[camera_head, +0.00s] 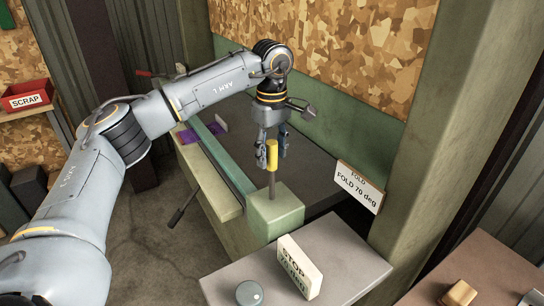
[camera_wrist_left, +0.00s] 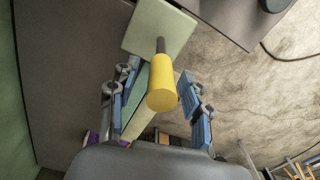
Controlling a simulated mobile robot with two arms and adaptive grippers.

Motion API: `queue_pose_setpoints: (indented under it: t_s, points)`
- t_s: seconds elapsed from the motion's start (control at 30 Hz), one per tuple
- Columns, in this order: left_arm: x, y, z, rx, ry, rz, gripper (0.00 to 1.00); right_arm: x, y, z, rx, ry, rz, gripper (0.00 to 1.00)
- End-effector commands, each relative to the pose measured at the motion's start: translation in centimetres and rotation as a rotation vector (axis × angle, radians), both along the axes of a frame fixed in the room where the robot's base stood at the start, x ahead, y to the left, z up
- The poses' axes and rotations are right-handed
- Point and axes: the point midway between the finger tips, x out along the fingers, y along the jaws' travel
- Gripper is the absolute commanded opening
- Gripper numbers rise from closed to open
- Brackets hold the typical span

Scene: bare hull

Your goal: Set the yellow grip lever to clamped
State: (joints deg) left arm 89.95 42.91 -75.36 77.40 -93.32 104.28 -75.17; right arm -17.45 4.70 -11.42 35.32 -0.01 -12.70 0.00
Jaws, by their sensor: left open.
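The yellow grip lever (camera_head: 271,155) stands roughly upright on a dark rod that rises from a pale green block (camera_head: 275,212). My left gripper (camera_head: 271,158) comes down from above, with its blue-padded fingers on either side of the yellow grip. In the left wrist view the yellow grip (camera_wrist_left: 162,86) lies between the open fingers (camera_wrist_left: 160,105), with a gap visible on the right side. Whether either finger touches it, I cannot tell. My right gripper is in neither view.
A green beam (camera_head: 222,160) runs back from the block. A "STOP" sign block (camera_head: 299,267) and a round grey knob (camera_head: 249,293) are on the grey top in front. A "FOLD 70 deg" sign (camera_head: 359,187) is at right. A red "SCRAP" bin (camera_head: 26,95) stands far left.

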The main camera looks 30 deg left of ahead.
Motion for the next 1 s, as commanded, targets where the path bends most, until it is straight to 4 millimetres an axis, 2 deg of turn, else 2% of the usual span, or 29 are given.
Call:
queue_pose_setpoints:
  t_s: [0.07,0.17,0.53,0.57,0.77,0.8,1.0]
  points:
    - [0.0,0.1,-0.9,0.001,0.002,0.002,0.48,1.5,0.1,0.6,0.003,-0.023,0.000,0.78]
    - [0.0,0.1,-1.9,0.000,0.002,0.001,0.48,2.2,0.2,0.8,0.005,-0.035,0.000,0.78]
    - [0.0,0.0,-2.6,-0.001,-0.001,0.001,0.48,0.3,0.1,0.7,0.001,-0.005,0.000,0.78]
    - [0.0,0.0,-2.6,-0.001,-0.001,0.001,0.44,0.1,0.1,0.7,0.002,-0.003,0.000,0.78]
    - [0.0,0.0,-2.5,-0.001,-0.001,0.001,0.04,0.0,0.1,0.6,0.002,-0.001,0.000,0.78]
    - [0.0,0.0,-2.5,-0.001,-0.001,0.001,0.00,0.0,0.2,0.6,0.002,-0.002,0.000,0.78]
    - [0.0,0.0,-2.5,-0.001,-0.001,0.001,0.00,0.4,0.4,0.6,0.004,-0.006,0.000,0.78]
